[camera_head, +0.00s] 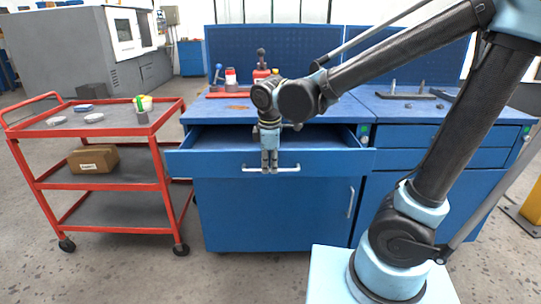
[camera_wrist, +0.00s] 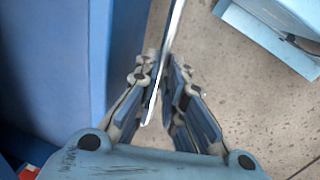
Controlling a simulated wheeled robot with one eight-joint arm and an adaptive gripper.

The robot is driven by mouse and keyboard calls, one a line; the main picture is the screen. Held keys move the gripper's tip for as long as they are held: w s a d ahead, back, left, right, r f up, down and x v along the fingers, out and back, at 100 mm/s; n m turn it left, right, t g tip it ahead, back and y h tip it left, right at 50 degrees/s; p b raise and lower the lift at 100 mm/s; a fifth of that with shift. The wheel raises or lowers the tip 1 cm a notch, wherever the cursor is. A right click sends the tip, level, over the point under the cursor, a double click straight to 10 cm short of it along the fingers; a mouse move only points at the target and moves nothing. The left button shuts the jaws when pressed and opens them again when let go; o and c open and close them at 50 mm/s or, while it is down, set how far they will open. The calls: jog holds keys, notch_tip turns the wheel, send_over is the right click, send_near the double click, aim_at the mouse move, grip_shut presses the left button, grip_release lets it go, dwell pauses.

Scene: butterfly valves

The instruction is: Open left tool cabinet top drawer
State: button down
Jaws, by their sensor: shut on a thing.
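The left tool cabinet (camera_head: 270,215) is blue, with a top drawer (camera_head: 215,163) and a door below it. The top drawer is pulled out, and its dark inside shows behind the front panel. Its silver bar handle (camera_head: 287,170) is on the drawer front. My gripper (camera_head: 269,168) points down in front of the drawer and is shut on the handle. In the wrist view the handle (camera_wrist: 172,40) runs between the two fingers of my gripper (camera_wrist: 164,100), beside the blue drawer front (camera_wrist: 118,50). My gripper hides the middle of the handle.
A red cart (camera_head: 105,128) with a box (camera_head: 93,159) stands close on the left. A second blue cabinet (camera_head: 400,160) with shut drawers adjoins on the right. Bare floor (camera_head: 150,265) lies in front.

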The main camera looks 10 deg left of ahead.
jog(key=s+d, duration=0.1)
jog(key=s, duration=0.5)
jog(key=shift+s+d, duration=0.15)
jog(key=shift+d, duration=0.1)
jog(key=c, duration=1.7)
grip_release()
jog(key=shift+r, duration=0.2)
jog(key=r, duration=0.3)
jog(key=s+r, duration=0.1)
jog(key=r, duration=0.3)
jog(key=s+r, duration=0.1)
jog(key=r, duration=0.3)
jog(key=shift+s+d+r, duration=0.1)
jog(key=shift+d+r, duration=0.15)
